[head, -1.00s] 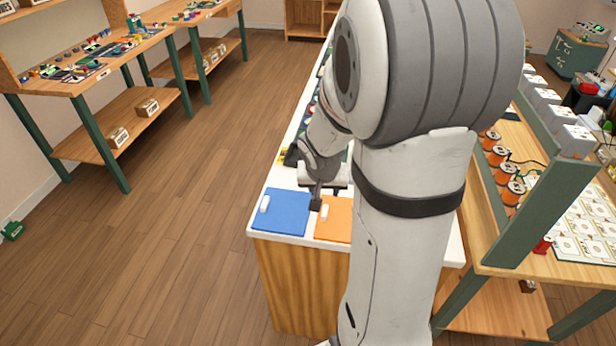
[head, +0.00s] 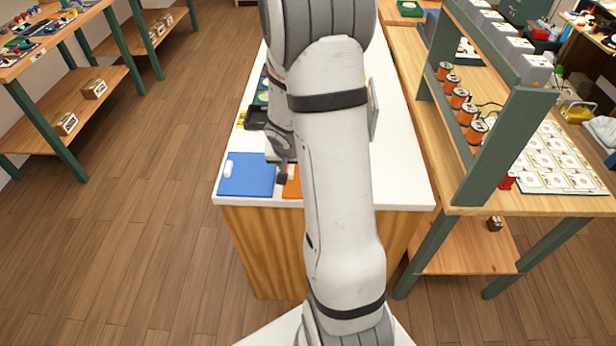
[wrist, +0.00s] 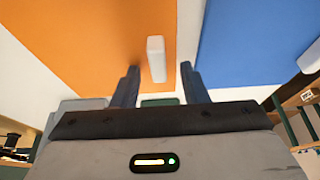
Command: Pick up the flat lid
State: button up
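Two flat lid-like panels lie side by side at the near end of the white counter in the head view: a blue panel (head: 250,181) and an orange panel (head: 293,190). Each carries a small white bar-shaped handle. My arm hides much of the orange panel. In the wrist view the orange panel (wrist: 80,40) is at left and the blue panel (wrist: 245,50) at right. The orange panel's white handle (wrist: 156,58) shows between my gripper's (wrist: 159,69) two spread fingertips. The gripper is open and holds nothing; contact with the panel cannot be told.
The white counter (head: 395,165) is bare to the right of my arm. A black tray (head: 256,117) sits behind the blue panel. A workbench with a green shelf frame (head: 487,145) and orange spools (head: 477,131) stands close on the right. The wood floor (head: 140,230) at left is clear.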

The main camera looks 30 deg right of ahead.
jog(key=shift+c, duration=0.3)
jog(key=shift+r, duration=0.1)
grip_shut()
